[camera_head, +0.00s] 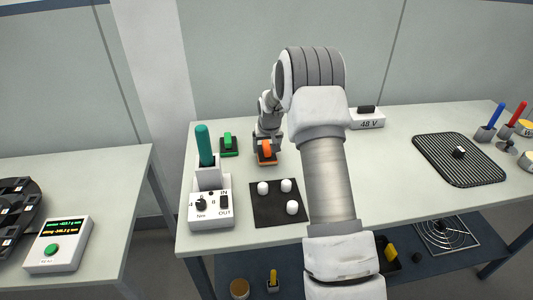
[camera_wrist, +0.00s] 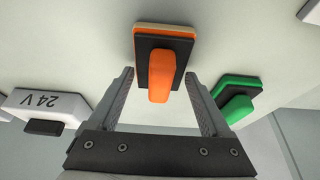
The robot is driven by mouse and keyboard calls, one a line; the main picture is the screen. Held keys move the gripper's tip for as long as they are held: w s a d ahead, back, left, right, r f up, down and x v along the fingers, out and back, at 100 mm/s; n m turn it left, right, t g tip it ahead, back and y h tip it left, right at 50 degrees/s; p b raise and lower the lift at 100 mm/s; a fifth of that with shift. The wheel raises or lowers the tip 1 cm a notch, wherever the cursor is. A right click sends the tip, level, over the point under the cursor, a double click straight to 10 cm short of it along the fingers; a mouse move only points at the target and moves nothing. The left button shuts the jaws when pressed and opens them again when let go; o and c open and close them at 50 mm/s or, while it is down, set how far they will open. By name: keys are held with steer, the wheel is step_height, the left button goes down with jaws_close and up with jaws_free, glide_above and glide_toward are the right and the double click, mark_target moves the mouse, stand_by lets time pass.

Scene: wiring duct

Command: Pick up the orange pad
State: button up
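The orange pad (camera_wrist: 162,62) has a light orange base, a dark plate and an orange grip block on top. It lies on the table. In the wrist view it sits in the middle, ahead of my gripper (camera_wrist: 162,80), whose two fingers are apart on either side of its grip block. In the head view the pad (camera_head: 265,152) shows at the end of my arm, and my fingers are mostly hidden by the arm.
A green pad (camera_head: 228,145) lies just left of the orange one; it also shows in the wrist view (camera_wrist: 238,97). A 24 V box (camera_wrist: 45,106) is on the other side. A black mat (camera_head: 262,210) with white knobs and a driver control box (camera_head: 211,213) are nearer.

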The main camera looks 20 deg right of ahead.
mark_target(267, 142)
steer(key=c, duration=0.7)
steer(key=shift+r, duration=0.15)
steer(key=shift+r, duration=0.25)
step_height(267, 142, up, 4)
steer(key=shift+d+f, duration=0.1)
steer(key=s+d+r, duration=0.4)
steer(key=s+d, duration=0.1)
steer(key=s+d+r, duration=0.2)
steer(key=s+d, duration=0.1)
steer(key=shift+d+r, duration=0.2)
steer(key=shift+r, duration=0.05)
